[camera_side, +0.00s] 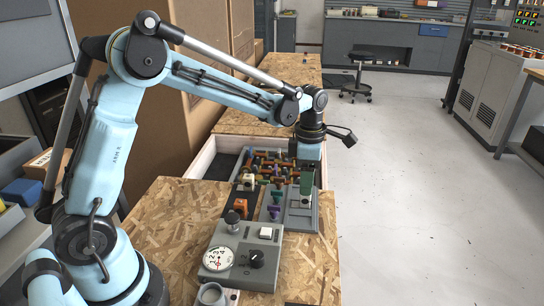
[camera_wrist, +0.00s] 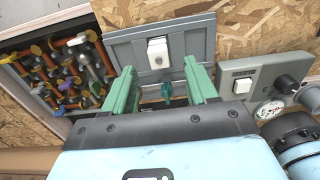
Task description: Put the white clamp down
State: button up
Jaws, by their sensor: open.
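The white clamp (camera_wrist: 157,52) stands on the grey panel (camera_wrist: 200,35) in the wrist view. My gripper (camera_wrist: 160,66) is open, with one green finger on each side of the clamp's line. The clamp sits level with the fingertips or just beyond them, and I cannot tell whether either finger touches it. In the side view my gripper (camera_side: 305,186) points down over the grey panel (camera_side: 300,222), and a small pale part that may be the clamp (camera_side: 305,202) shows below it.
A teal piece (camera_wrist: 167,92) lies between the fingers, nearer the palm. A bin of coloured parts (camera_wrist: 40,105) is at the left. A grey control box (camera_side: 215,275) with gauge, switch and knobs stands close by.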

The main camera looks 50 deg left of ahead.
aim_at(302, 199)
jog(key=shift+f, duration=2.75)
grip_shut()
jog(key=shift+r, duration=0.1)
